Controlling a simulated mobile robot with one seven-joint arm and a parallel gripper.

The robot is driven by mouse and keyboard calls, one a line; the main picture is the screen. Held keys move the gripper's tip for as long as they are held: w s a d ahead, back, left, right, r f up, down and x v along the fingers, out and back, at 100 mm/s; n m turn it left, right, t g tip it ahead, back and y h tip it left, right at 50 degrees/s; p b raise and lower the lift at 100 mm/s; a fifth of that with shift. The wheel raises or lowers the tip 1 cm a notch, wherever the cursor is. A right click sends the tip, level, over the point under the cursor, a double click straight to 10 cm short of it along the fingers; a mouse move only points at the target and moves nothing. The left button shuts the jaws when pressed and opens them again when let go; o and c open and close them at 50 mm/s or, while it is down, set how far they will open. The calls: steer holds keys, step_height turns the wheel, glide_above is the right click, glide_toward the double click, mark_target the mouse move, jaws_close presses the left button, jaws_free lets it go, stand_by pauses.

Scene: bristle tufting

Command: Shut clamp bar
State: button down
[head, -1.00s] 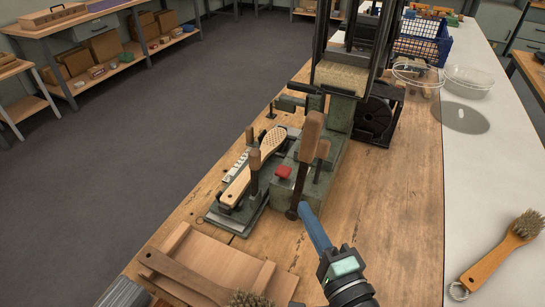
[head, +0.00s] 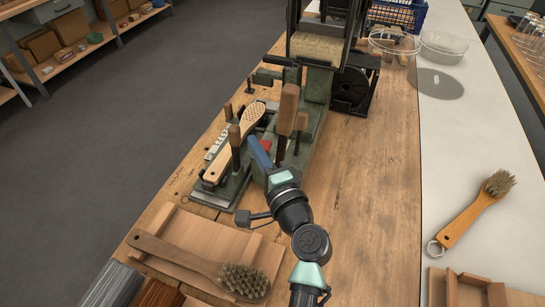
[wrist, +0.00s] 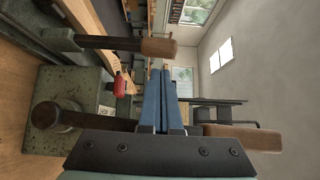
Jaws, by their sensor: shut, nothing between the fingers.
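The green clamp fixture (head: 228,192) stands on the wooden bench with a pale, perforated brush body (head: 228,155) lying in it. A short wooden handle (head: 235,136) stands upright beside the brush body. I cannot clearly tell the clamp bar from the fixture's other parts. My gripper (head: 252,140) has its blue fingers together and empty. It is just right of the short handle and left of a large upright wooden lever (head: 288,110). In the wrist view, the shut fingers (wrist: 160,72) show between two wooden handles, near a red knob (wrist: 120,86). Contact is not visible.
A wooden tray (head: 185,226) with a dark-handled brush (head: 195,262) lies at the front left. Another brush (head: 478,210) lies on the white surface to the right. The tufting machine (head: 325,50) rises behind. The bench right of the machine (head: 380,190) is clear.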

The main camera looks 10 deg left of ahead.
steer(key=shift+w+a, duration=0.15)
steer(key=shift+a, duration=0.75)
steer(key=shift+r, duration=0.15)
